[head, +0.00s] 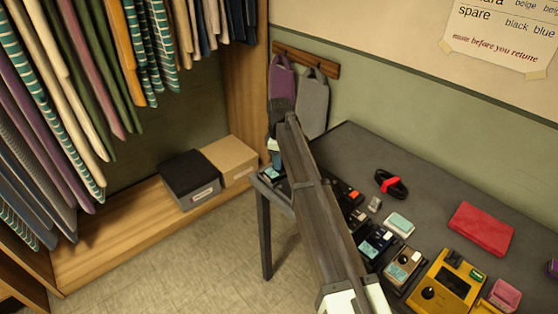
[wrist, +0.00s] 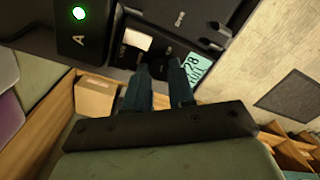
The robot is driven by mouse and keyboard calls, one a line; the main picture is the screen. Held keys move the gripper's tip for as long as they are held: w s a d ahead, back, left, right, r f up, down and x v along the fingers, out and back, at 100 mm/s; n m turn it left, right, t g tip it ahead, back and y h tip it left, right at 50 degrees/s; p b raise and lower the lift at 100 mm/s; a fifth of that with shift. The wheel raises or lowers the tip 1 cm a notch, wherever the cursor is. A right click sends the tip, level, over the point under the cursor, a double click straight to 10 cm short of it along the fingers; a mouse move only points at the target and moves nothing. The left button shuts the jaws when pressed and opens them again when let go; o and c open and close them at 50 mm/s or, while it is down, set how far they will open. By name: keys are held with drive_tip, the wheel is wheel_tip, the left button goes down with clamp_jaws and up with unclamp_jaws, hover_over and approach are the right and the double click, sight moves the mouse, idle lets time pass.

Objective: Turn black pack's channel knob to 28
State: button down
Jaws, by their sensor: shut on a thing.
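The black pack (wrist: 195,22) lies under my gripper in the wrist view. Its pale cyan display (wrist: 197,68) shows sideways digits that appear to read 28, with smaller marks beside them. A white rectangular part (wrist: 137,40) is on the pack left of the display. My gripper (wrist: 158,68) is shut on the channel knob, which is mostly hidden between the two dark fingers. In the head view my arm covers most of the spot at the table's far left end, where a small cyan display (head: 271,173) shows.
A black unit marked A with a lit green lamp (wrist: 79,14) sits beside the pack. Several other packs, including a yellow one (head: 447,284), line the table's front. A red case (head: 481,229) and a black strap with red (head: 391,184) lie behind. Grey and purple pouches hang at the wall.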

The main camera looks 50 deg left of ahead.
drive_tip(key=c, duration=0.9)
unclamp_jaws()
drive_tip(key=shift+c, duration=0.2)
wheel_tip(320, 180, up, 14)
drive_tip(key=shift+f, duration=0.15)
